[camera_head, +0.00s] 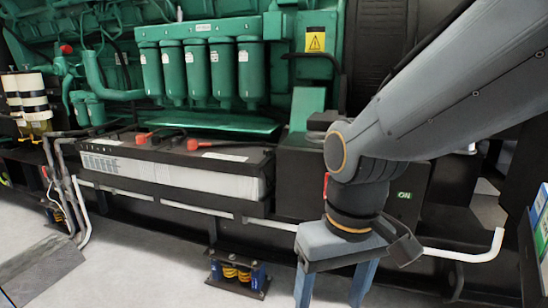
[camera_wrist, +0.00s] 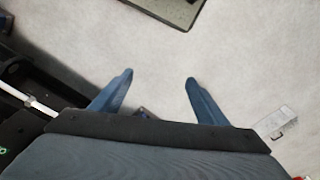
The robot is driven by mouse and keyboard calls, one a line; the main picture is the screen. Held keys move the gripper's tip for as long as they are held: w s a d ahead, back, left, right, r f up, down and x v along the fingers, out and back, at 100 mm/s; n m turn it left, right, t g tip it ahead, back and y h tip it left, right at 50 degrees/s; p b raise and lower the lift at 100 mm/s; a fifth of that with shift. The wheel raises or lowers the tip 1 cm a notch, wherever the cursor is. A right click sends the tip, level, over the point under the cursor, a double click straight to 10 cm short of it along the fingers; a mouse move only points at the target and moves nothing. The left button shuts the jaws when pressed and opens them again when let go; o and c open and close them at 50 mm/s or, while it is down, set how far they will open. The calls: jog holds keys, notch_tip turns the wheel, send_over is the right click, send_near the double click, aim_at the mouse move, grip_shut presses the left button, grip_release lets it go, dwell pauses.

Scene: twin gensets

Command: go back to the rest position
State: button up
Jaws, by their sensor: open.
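My gripper (camera_head: 333,290) hangs at the right of the head view, pointing down in front of the genset's black base frame. Its two blue fingers are spread apart with nothing between them. In the wrist view my gripper (camera_wrist: 159,78) is also open, with bare pale floor between and beyond the fingertips. The lower ends of the fingers are cut off by the bottom edge of the head view. My grey arm comes in from the upper right.
A green genset (camera_head: 205,70) with a row of filters stands behind. A battery box (camera_head: 170,172) sits on its frame, left of my gripper. A spring mount (camera_head: 238,272) is on the floor nearby. A white pipe (camera_head: 460,255) runs along the right.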

jog(key=s+d+r+m+p, duration=0.1)
jog(key=d+r+m+p, duration=0.2)
jog(key=d+r+p, duration=0.7)
jog(key=shift+d+r+h+p, duration=0.3)
jog(key=shift+r+p, duration=0.85)
jog(key=shift+p, duration=4.35)
jog(key=shift+s+a, duration=0.1)
